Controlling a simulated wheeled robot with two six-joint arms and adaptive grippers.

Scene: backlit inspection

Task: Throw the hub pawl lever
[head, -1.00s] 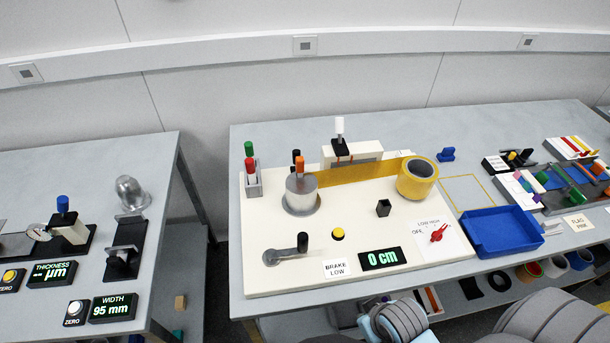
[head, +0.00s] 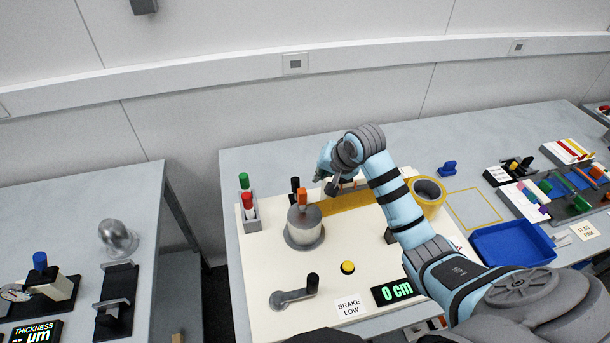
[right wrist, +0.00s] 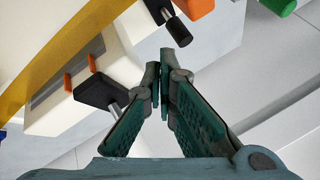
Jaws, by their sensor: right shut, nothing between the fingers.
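A silver hub (head: 304,228) with an orange post (head: 302,197) stands on the cream panel. A small black-handled lever (head: 294,186) rises just behind it; its black handle also shows in the right wrist view (right wrist: 179,30). I cannot tell for sure that this is the pawl lever. My right gripper (head: 322,180) is above the back of the panel, right of the black handle. In the right wrist view it (right wrist: 163,70) is shut and empty, its tips just short of the handle and apparently apart from it. My left gripper is not in view.
Yellow tape (head: 345,200) runs from the hub to a roll (head: 430,192), partly behind my right arm. A marker holder (head: 249,215) stands left. A crank (head: 293,295), yellow button (head: 348,267) and display (head: 393,292) are in front. A blue tray (head: 512,244) is right.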

